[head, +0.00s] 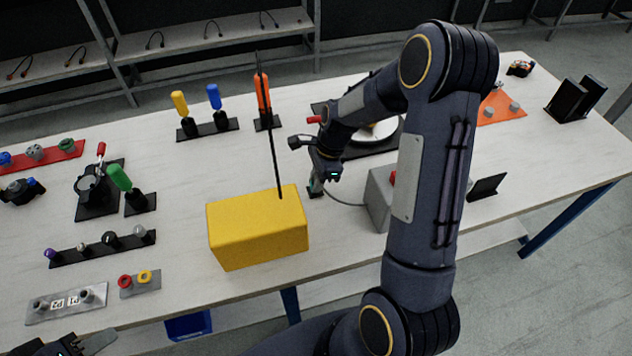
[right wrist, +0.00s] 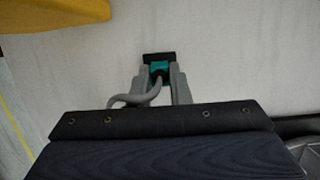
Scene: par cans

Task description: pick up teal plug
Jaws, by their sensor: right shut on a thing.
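The teal plug (right wrist: 159,69) sits between the two fingers of my right gripper (right wrist: 160,80) in the right wrist view. A grey cable runs from the plug and curls to the left. A small black base (right wrist: 159,57) is right at the plug's far end; I cannot tell whether the plug is still seated in it. In the head view my right gripper (head: 317,184) points down at the table beside the yellow block, its fingers shut on the plug. My left gripper (head: 80,345) is at the bottom left edge, partly cut off, with one finger visible.
A yellow block (head: 258,232) stands just left of my right gripper. A grey box (head: 379,196) stands to its right, with the cable running towards it. Yellow, blue and orange-handled tools stand behind. Racks with small knobs and rings fill the left of the table (head: 190,250).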

